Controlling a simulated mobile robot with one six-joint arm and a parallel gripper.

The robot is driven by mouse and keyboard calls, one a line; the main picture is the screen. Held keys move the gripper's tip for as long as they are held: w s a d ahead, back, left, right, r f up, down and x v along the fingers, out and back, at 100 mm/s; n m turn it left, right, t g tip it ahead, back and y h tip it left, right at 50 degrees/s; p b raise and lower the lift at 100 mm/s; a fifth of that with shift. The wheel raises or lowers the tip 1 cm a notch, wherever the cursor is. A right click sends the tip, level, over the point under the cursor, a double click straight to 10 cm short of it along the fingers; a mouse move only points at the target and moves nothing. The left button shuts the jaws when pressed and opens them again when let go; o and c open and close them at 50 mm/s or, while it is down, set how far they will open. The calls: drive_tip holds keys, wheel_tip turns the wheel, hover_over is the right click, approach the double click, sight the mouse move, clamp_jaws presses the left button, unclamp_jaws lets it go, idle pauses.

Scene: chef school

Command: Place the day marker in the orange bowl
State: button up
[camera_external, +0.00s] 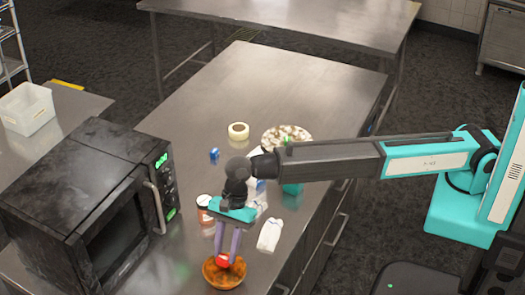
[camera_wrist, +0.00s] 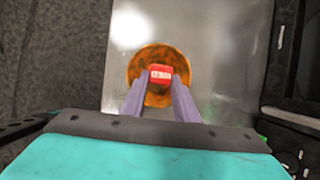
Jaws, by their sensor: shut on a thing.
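The day marker appears to be the small red block with white lettering (camera_wrist: 161,74) between my fingertips; its lettering is too blurred to read. It also shows as a red spot in the external view (camera_external: 222,259). My gripper (camera_external: 224,252) points down and is shut on this block. The orange bowl (camera_external: 225,284) stands on the steel table near its front end. In the wrist view the bowl (camera_wrist: 150,55) lies behind the block, which overlaps its inside. The block is over the bowl; I cannot tell whether it touches it.
A black microwave (camera_external: 85,195) stands left of the bowl. A jar with an orange label (camera_external: 205,209), a white bottle-like item (camera_external: 269,235), a tape roll (camera_external: 238,131), a small blue item (camera_external: 214,154) and a speckled plate (camera_external: 286,138) are on the table (camera_external: 190,115). Its far end is clear.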

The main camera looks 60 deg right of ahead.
drive_tip(key=b, duration=0.3)
hover_over(229, 273)
drive_tip(key=shift+f, duration=2.45)
drive_tip(key=o, duration=1.1)
drive_tip(key=shift+r+p, duration=2.55)
drive_tip(key=shift+r, duration=1)
